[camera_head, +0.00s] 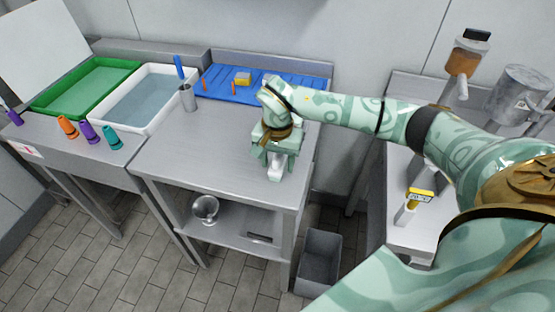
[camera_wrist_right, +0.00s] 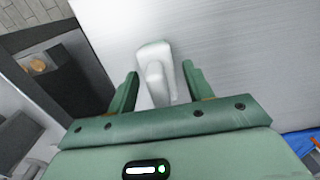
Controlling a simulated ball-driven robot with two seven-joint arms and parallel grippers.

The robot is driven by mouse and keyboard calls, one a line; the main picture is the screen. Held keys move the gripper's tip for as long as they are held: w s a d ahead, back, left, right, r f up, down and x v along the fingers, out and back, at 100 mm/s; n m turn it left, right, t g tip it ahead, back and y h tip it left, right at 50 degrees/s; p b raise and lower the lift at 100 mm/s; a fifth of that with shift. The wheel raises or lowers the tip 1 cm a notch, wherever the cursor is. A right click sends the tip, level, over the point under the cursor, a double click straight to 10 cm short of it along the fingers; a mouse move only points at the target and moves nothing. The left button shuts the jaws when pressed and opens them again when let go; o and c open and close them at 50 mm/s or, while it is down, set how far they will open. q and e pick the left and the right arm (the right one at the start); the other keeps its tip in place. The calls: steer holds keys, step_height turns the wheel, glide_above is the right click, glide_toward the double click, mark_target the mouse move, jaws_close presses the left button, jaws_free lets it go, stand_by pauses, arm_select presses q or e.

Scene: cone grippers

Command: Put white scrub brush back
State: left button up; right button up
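The white scrub brush (camera_head: 275,171) is on the bare metal table (camera_head: 215,140), near its right front part. My right gripper (camera_head: 274,158) points down over it and hides its upper part in the head view. In the right wrist view the white brush (camera_wrist_right: 155,70) shows between and beyond the two green fingers of my right gripper (camera_wrist_right: 160,85). The fingers are apart, with a narrow gap on either side of the brush, so the gripper looks open. My left gripper is not in view.
A blue ribbed mat (camera_head: 215,88) with a yellow sponge (camera_head: 243,78) lies at the table's back. A metal cup (camera_head: 188,98) holds a blue-handled tool. White (camera_head: 152,127) and green (camera_head: 60,107) basins and colored cones stand left. A grey bin (camera_head: 319,262) is below right.

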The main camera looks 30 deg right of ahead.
step_height(320, 180, up, 12)
steer(key=p, duration=0.2)
steer(key=shift+r+p, duration=0.2)
steer(key=shift+p, duration=0.2)
steer(key=shift+d, duration=0.1)
